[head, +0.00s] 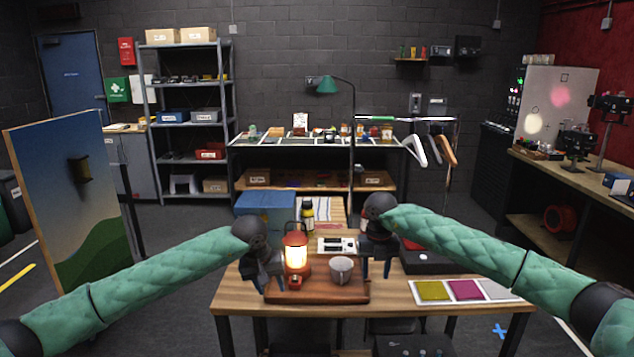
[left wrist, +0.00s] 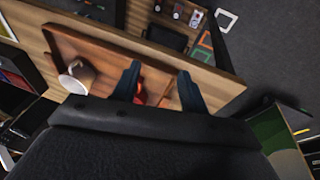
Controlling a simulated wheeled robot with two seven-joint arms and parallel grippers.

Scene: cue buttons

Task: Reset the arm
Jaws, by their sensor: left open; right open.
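My left gripper (head: 263,283) is open over the left side of the wooden table (head: 235,298), just left of a lit red lantern (head: 295,262). In the left wrist view its two dark fingers (left wrist: 155,85) are spread, with something red on a wooden tray (left wrist: 105,50) showing between them. My right gripper (head: 376,268) is open, fingers down, to the right of a grey metal cup (head: 341,269). The cup also shows in the left wrist view (left wrist: 76,78). Lantern and cup stand on the tray (head: 330,291). Both grippers look empty.
A white device (head: 337,245) lies behind the cup. A dark bottle (head: 307,215) and a blue box (head: 265,205) stand at the back. A card with olive, magenta and grey patches (head: 465,290) lies right of the tray. The front right tabletop is bare.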

